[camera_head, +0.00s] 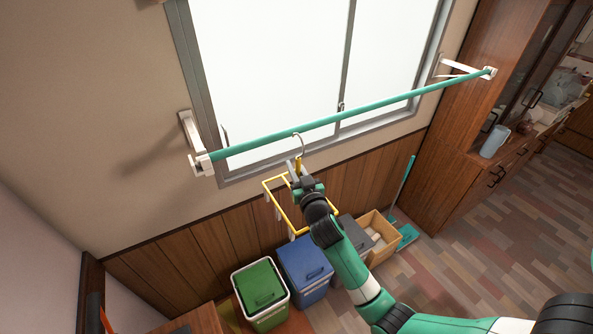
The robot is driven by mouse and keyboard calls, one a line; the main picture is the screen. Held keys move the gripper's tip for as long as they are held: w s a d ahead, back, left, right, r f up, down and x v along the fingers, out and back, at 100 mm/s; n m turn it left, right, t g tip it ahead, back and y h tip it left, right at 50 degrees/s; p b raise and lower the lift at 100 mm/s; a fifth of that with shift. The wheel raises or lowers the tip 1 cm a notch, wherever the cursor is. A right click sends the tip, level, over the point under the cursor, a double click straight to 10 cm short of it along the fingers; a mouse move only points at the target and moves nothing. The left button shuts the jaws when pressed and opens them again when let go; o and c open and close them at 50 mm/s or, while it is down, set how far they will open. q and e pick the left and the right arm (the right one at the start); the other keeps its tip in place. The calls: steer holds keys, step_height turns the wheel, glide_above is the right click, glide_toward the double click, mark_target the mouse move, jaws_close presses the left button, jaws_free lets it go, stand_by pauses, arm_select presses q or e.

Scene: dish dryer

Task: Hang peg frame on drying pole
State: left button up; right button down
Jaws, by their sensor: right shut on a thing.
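The green drying pole (370,107) runs across the window between two white brackets. The peg frame (274,204) is yellow, with a pale hook (299,140) on top and white pegs along its edge. Its hook shows at the pole, overlapping it in the picture; I cannot tell whether it bears on the pole. My right gripper (299,176) is shut on the peg frame just below the hook, and the arm hides part of the frame. My left gripper is not in view.
A green bin (261,294) and a blue bin (306,268) stand below by the panelled wall. A wooden box (379,232) and a teal broom (403,190) are to their right. A wooden cabinet (450,180) stands at the pole's right end. The window (280,60) is behind the pole.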

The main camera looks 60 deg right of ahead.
steer(key=b+x, duration=0.1)
steer(key=x, duration=0.1)
steer(key=b+x, duration=0.1)
steer(key=x, duration=0.2)
steer(key=w+a+b+x, duration=0.1)
steer(key=b+x, duration=0.1)
steer(key=shift+w+d+f, duration=0.15)
steer(key=shift+w+f, duration=0.1)
steer(key=shift+f, duration=0.15)
steer(key=shift+f+b, duration=0.65)
steer(key=shift+b, duration=0.2)
